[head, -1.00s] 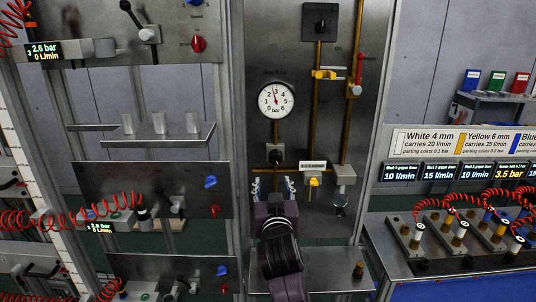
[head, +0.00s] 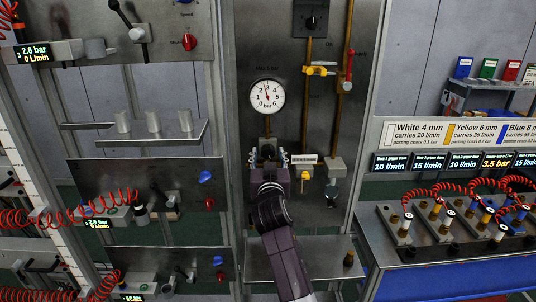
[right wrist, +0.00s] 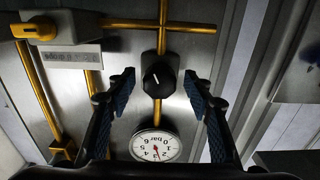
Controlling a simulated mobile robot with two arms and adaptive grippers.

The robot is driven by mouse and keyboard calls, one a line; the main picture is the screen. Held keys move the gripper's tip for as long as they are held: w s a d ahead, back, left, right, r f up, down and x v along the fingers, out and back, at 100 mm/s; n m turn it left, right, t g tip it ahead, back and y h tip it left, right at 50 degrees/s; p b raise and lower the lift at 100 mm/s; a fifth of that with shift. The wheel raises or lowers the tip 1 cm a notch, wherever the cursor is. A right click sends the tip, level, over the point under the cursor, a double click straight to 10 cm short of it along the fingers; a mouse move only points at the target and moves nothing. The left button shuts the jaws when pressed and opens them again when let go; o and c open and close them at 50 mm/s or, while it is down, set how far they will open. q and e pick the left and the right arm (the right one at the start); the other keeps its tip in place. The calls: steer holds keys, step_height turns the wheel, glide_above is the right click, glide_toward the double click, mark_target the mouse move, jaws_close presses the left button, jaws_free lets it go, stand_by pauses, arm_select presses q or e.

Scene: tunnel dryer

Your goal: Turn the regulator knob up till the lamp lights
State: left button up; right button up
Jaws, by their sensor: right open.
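The black regulator knob (head: 267,147) sits on the steel panel below the round pressure gauge (head: 267,96). In the right wrist view the knob (right wrist: 159,78) has a white pointer mark, and the gauge (right wrist: 158,147) appears upside down. The gauge needle stands near 3 bar. My right gripper (head: 269,159) is open just in front of the knob and partly covers it. In the right wrist view its fingers (right wrist: 159,82) flank the knob with a gap on both sides. I cannot make out a lit lamp. My left gripper is out of view.
Brass pipes with a yellow-handled valve (head: 318,70) and a red lever (head: 348,72) run right of the gauge. A small white label plate (head: 305,159) is right of the knob. A bench with red coiled hoses (head: 425,197) stands at the right.

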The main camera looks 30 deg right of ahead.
steer(key=shift+c, duration=0.3)
steer(key=c, duration=1.1)
steer(key=shift+f+m+b, duration=0.25)
steer(key=shift+m+b, duration=0.35)
steer(key=shift+b, duration=0.25)
steer(key=shift+a+r+m+b, duration=0.1)
steer(key=shift+r+m+b, duration=0.2)
steer(key=shift+m, duration=0.5)
steer(key=shift+f, duration=0.1)
